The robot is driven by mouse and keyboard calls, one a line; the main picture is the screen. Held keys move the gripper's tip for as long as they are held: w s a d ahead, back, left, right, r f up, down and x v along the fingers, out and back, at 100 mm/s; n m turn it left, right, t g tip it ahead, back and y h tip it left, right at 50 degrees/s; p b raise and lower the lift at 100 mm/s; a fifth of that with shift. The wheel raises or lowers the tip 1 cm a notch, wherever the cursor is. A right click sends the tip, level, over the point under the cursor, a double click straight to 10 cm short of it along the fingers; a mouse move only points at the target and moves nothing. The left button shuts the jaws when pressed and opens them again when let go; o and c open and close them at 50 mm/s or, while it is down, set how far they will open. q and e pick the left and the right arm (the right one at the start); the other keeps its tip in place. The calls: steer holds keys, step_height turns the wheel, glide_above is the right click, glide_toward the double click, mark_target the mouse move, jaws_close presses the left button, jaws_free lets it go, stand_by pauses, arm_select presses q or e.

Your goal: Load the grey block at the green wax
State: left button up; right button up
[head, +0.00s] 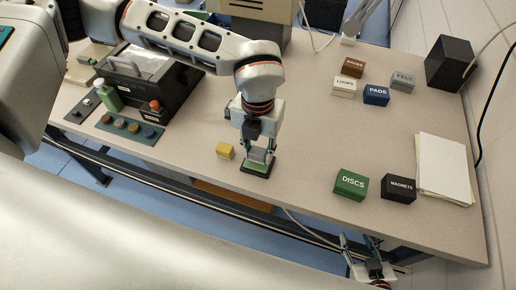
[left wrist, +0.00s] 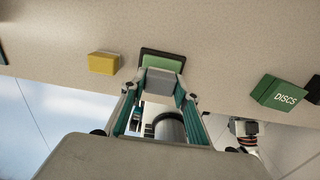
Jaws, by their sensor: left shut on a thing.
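A green wax pad in a dark tray (head: 257,167) lies near the table's front edge; it also shows in the left wrist view (left wrist: 162,62). My left gripper (head: 262,155) points down over it, shut on a grey block. The grey block (left wrist: 160,81) sits between the fingertips in the left wrist view and overlaps the near part of the pad. I cannot tell whether it touches the wax. My right gripper (head: 361,240) is low, off the table's front edge, with its fingers apart and nothing visible between them.
A yellow block (head: 225,151) lies just left of the pad. The green DISCS box (head: 350,184) and black MAGNETS box (head: 398,188) stand to the right. Several labelled boxes (head: 376,95) stand farther back. A dark press (head: 150,85) and colored-knob panel (head: 130,127) are at left.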

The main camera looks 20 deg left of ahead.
mark_target(258, 151)
arm_select(q)
steer(key=shift+f+b, duration=0.5)
steer(key=shift+f, duration=0.15)
stand_by(2.3)
steer(key=shift+r+p, duration=0.7)
steer(key=shift+r, duration=0.75)
steer(key=shift+r+p, duration=0.85)
steer(key=shift+r, duration=1.3)
